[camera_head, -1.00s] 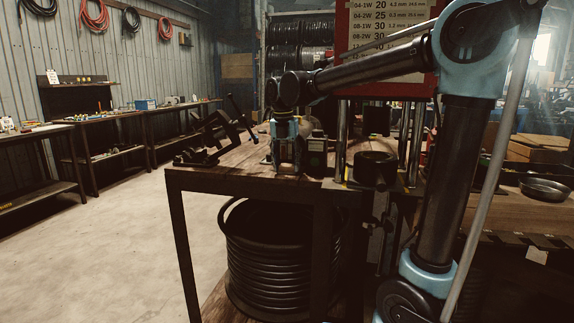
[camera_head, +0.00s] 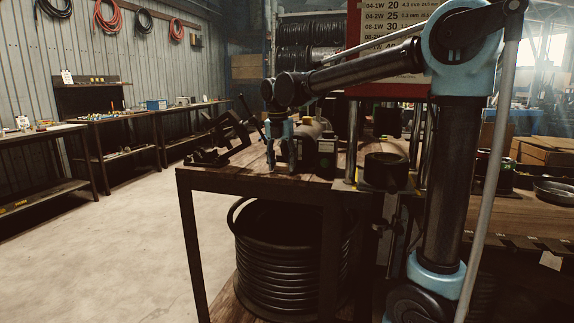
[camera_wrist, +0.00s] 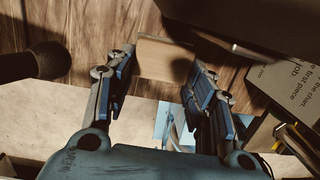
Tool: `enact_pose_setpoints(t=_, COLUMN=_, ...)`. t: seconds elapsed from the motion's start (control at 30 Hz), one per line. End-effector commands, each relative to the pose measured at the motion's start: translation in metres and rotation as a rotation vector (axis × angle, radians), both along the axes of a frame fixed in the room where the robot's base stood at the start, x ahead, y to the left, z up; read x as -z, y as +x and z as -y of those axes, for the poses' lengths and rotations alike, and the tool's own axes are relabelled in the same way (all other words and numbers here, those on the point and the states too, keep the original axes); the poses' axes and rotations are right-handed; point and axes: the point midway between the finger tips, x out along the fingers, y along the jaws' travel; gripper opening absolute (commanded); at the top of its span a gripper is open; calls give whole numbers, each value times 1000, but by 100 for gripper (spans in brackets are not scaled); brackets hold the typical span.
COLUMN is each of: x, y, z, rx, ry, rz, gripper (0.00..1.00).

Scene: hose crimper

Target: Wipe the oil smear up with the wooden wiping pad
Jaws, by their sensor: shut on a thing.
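The wooden wiping pad (camera_wrist: 166,60) is a pale brown block between my fingertips in the wrist view. My gripper (camera_wrist: 164,66) is shut on it, over the plank top of the bench. I cannot pick out the oil smear in either view; the wood around the pad is partly in dark shadow.
A dark vise-like tool (camera_head: 218,142) stands left of my gripper. A small dark box (camera_head: 326,157) stands close on its right, with a black cylinder (camera_head: 386,170) beyond. A printed card (camera_wrist: 285,90) shows at the right in the wrist view. Open floor (camera_head: 130,230) lies left of the bench.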

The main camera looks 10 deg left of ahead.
Motion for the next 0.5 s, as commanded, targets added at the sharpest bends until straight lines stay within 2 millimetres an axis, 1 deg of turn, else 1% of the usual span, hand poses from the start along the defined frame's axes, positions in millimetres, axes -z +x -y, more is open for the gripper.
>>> enact_pose_setpoints(t=0.33, x=-1, y=0, z=-2, rx=0, ry=0, rz=0, gripper=2)
enact_pose_setpoints(t=0.5, x=-12, y=0, z=-2, rx=-1, ry=0, rz=0, gripper=2)
